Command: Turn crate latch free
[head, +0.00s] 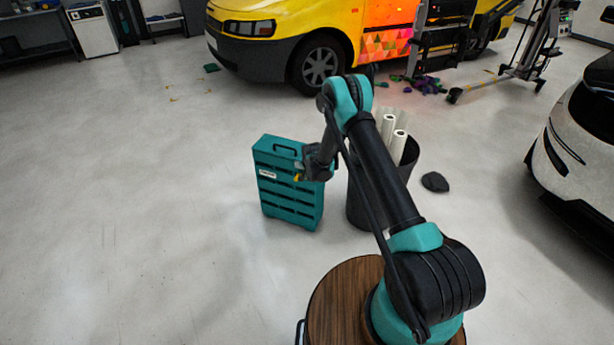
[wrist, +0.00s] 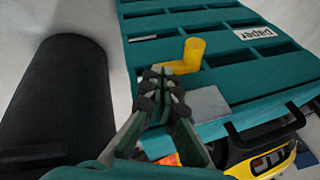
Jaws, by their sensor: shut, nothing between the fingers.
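The teal slatted crate (head: 272,203) stands upright on the floor, with a handle on top and a white label. In the wrist view the crate (wrist: 240,75) fills the upper right, its label reading "paper" upside down. The yellow latch (wrist: 194,55) is a bent piece with a raised round end and a flat arm reaching toward my fingertips. My gripper (wrist: 162,80) is shut and empty, its tips beside the latch arm; I cannot tell whether they touch. In the head view my gripper (head: 302,172) is at the crate's right side and hides most of the latch.
A dark bin (head: 365,208) with white rolls (head: 397,140) stands close to the crate's right; it fills the wrist view's left (wrist: 60,95). A grey plate (wrist: 206,104) sits by the latch. A yellow van (head: 280,45) stands behind.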

